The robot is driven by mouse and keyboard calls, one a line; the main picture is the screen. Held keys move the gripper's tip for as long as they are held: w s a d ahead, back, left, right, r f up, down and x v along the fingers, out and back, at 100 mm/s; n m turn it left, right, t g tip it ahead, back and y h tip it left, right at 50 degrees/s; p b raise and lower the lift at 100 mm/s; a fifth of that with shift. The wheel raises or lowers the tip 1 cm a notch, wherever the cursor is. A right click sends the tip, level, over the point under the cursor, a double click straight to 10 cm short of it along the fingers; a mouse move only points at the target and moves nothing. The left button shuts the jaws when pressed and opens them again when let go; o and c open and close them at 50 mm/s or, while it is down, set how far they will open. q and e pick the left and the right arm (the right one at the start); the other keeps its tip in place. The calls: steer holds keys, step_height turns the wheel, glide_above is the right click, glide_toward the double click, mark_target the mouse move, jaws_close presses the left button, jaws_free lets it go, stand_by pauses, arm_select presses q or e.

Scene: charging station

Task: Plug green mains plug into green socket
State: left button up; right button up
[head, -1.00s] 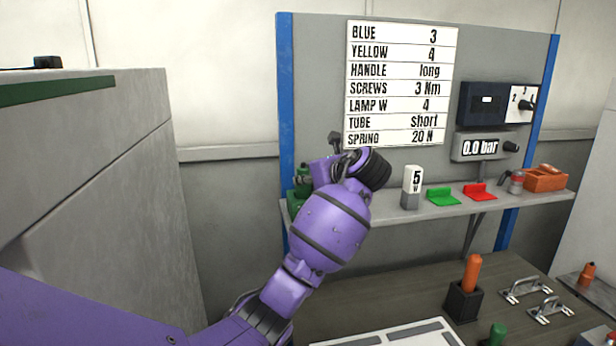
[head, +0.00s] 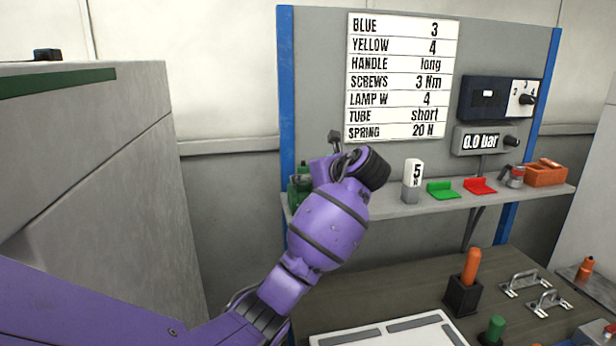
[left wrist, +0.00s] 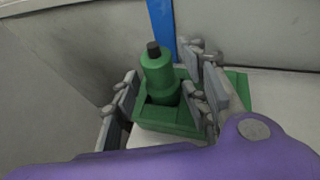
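The green plug (left wrist: 159,77) is a round green body with a black tip. It stands upright in a square green holder or socket (left wrist: 168,128); I cannot tell which. In the head view the plug (head: 304,172) shows at the left end of the shelf. My left gripper (left wrist: 165,95) is open, with one finger left of the plug and the other to its right, both apart from it. In the head view my purple wrist hides most of this gripper. My right gripper is not in view.
The shelf (head: 385,211) also holds a white block marked 5 (head: 413,175), a green piece (head: 441,191) and a red piece (head: 480,187). A blue post (head: 287,90) stands close behind the green plug. A grey cabinet (head: 90,200) is at the left.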

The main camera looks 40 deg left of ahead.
arm_select(q)
steer(key=shift+d+f, duration=0.1)
steer(key=shift+f, duration=0.15)
steer(key=shift+d+r, duration=0.15)
steer(key=shift+d, duration=0.15)
steer(key=v, duration=1.1)
steer(key=shift+r, duration=0.25)
steer(key=shift+s+d+f, duration=0.1)
steer(key=shift+s, duration=0.1)
